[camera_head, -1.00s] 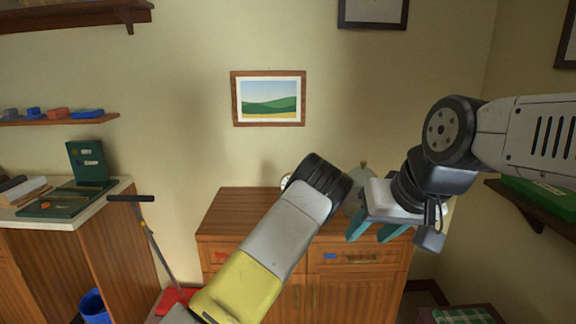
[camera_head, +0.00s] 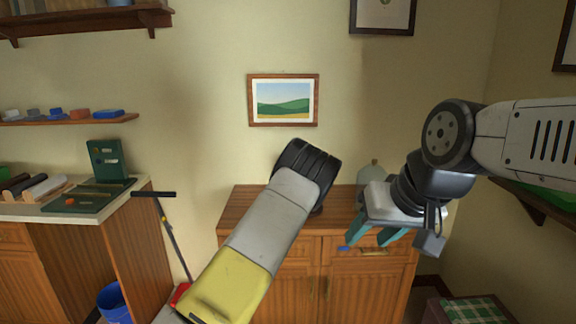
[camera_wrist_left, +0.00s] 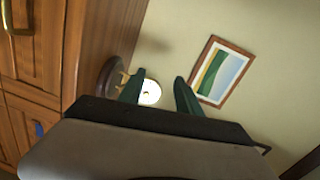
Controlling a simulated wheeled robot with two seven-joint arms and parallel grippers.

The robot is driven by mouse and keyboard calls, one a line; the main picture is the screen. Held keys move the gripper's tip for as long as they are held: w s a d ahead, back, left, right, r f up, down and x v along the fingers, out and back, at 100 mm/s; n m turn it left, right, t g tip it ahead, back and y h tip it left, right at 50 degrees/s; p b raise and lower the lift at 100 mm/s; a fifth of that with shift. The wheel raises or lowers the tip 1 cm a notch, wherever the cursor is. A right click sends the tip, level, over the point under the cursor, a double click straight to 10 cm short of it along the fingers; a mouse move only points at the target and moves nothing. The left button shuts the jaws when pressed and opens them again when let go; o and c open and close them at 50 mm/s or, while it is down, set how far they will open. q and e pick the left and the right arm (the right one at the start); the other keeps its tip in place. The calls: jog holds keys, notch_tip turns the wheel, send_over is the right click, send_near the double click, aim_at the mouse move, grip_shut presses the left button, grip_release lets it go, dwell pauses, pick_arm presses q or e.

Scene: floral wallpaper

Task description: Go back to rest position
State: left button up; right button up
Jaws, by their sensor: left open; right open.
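My right gripper (camera_head: 372,236) comes in from the right in the head view. Its teal fingers are apart and empty, in front of the wooden cabinet (camera_head: 345,275). My left arm crosses the middle of the head view and hides part of the cabinet; its gripper is not visible there. In the left wrist view my left gripper (camera_wrist_left: 160,90) has its dark green fingers apart with nothing between them. A round white object (camera_wrist_left: 150,93) shows behind the fingers, beside the cabinet.
A counter (camera_head: 90,213) with a green case (camera_head: 107,160) stands at the left. A blue bin (camera_head: 113,302) is on the floor below. A framed landscape (camera_head: 283,100) hangs on the wall. A stool with a checkered cloth (camera_head: 474,309) is at lower right.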

pick_arm(q)
jog(key=s+a+r+n+g+h, duration=0.1)
jog(key=s+a+r+n+g, duration=0.3)
jog(key=s+r+n, duration=0.35)
jog(key=s+a+r+n+g+h, duration=0.1)
jog(key=s+a+r+n+g, duration=0.25)
jog(key=s+r, duration=0.65)
jog(key=s+a+r+n+g, duration=0.1)
jog(key=s+r+n, duration=0.1)
jog(key=s, duration=1.4)
jog(key=s+a+r+n+g+h, duration=0.1)
jog(key=s+r+n+g, duration=0.1)
jog(key=s, duration=1.4)
jog(key=shift+a, duration=0.1)
